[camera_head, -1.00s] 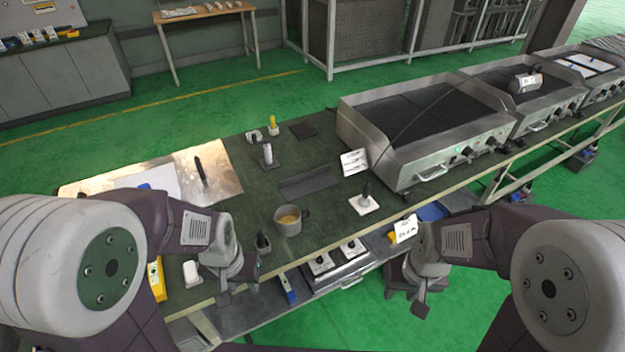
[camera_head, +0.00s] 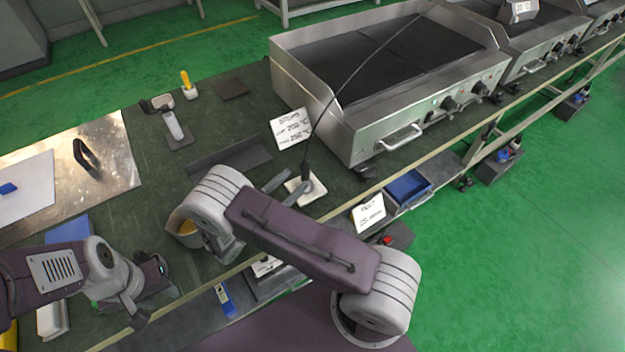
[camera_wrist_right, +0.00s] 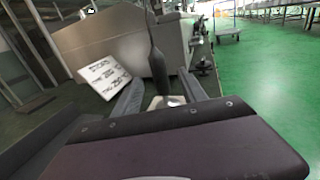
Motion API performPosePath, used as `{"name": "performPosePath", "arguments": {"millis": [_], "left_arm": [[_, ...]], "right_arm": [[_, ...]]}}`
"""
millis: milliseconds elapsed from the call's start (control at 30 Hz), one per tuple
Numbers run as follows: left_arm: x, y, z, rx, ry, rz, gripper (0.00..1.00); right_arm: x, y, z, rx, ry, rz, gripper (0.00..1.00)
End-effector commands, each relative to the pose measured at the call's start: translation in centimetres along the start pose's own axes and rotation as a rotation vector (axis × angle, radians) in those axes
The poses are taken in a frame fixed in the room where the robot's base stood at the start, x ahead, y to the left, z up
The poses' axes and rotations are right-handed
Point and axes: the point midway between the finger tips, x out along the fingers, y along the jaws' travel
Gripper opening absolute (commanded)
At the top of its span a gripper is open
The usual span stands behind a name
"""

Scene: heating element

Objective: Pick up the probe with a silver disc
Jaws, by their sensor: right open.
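A probe with a dark upright handle (camera_head: 306,165) stands on a white square base (camera_head: 313,190); a thin black cable runs from it up over the griddle. In the right wrist view the dark handle (camera_wrist_right: 158,72) rises between my fingertips, with a small pale base (camera_wrist_right: 165,102) below. Whether it bears a silver disc is too small to tell. My right gripper (camera_head: 284,186) is open beside the probe, its fingers pointing at it; it also shows in the right wrist view (camera_wrist_right: 160,94). My left gripper (camera_head: 150,303) is open and empty at the bench's front left.
A griddle (camera_head: 385,125) stands behind the probe. A white sign (camera_head: 293,128) is just behind it. A metal plate (camera_head: 115,165) lies at left.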

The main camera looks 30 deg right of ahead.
Motion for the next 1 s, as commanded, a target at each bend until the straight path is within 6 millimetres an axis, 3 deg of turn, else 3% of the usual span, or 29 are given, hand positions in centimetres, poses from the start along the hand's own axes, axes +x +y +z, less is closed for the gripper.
{"name": "performPosePath", "arguments": {"millis": [67, 300, 467, 733, 1000], "left_arm": [[-0.1, 0.0, 0.0, 0.000, 0.001, 0.000, 0.36], [0.3, 0.0, 0.0, 0.000, 0.001, 0.000, 0.36], [0.4, 0.0, 0.0, 0.000, 0.001, 0.000, 0.36], [1.1, 0.0, 0.1, 0.000, 0.000, 0.000, 0.36], [1.1, 0.0, 0.1, 0.000, 0.000, 0.000, 0.36]], "right_arm": [[0.1, 0.1, 0.2, -0.001, -0.007, 0.006, 0.50], [3.5, 0.0, 0.2, 0.000, -0.003, 0.000, 0.50], [4.1, 0.1, 0.3, 0.000, -0.003, 0.001, 0.50], [8.5, 0.2, 0.6, 0.000, -0.001, -0.002, 0.50], [9.1, 0.2, 0.7, -0.001, -0.001, 0.001, 0.50]]}}
